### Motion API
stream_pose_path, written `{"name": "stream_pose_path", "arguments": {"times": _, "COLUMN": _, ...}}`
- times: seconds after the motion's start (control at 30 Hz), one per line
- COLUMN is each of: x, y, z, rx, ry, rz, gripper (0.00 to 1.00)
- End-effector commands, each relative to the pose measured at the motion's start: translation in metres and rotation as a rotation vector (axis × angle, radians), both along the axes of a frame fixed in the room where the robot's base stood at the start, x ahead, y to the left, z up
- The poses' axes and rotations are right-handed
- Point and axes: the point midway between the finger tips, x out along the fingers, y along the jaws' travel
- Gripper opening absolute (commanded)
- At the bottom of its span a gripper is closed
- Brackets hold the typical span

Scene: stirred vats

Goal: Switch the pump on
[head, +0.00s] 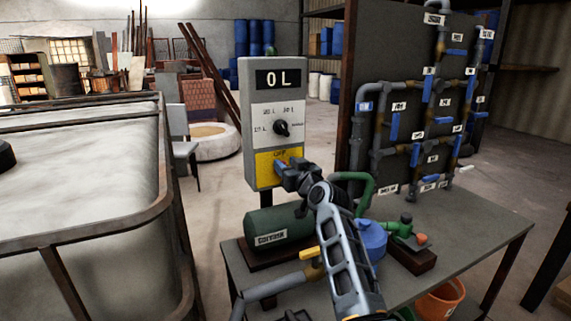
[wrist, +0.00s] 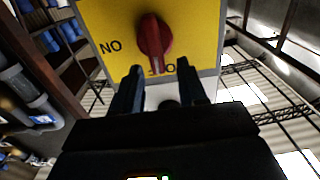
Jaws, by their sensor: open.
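The control box (head: 275,100) stands on a post at the table's back edge, with a display reading "0 L". Its lower yellow panel (head: 262,165) carries a red rotary knob, hidden behind my gripper in the head view. The red knob (wrist: 153,42) shows in the wrist view, its long handle roughly upright in that picture. Lettering beside it appears inverted as "NO"; the label under it is partly covered. My gripper (head: 281,167) is open at the panel. In the wrist view its fingertips (wrist: 158,72) are on either side below the knob, holding nothing; contact cannot be told.
A black dial (head: 282,128) with litre marks is above the yellow panel. A pipe board (head: 400,150) stands right; a large vat (head: 80,190) left.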

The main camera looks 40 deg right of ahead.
Motion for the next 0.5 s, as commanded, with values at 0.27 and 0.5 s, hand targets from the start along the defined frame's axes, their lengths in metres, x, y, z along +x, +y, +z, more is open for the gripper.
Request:
{"name": "stream_pose_path", "arguments": {"times": 0.27, "x": 0.0096, "y": -0.0029, "z": -0.0002, "rx": 0.000, "ry": 0.000, "rz": -0.001, "gripper": 0.41}}
{"name": "stream_pose_path", "arguments": {"times": 0.5, "x": 0.0094, "y": -0.0026, "z": 0.0000, "rx": 0.000, "ry": -0.001, "rz": 0.000, "gripper": 0.34}}
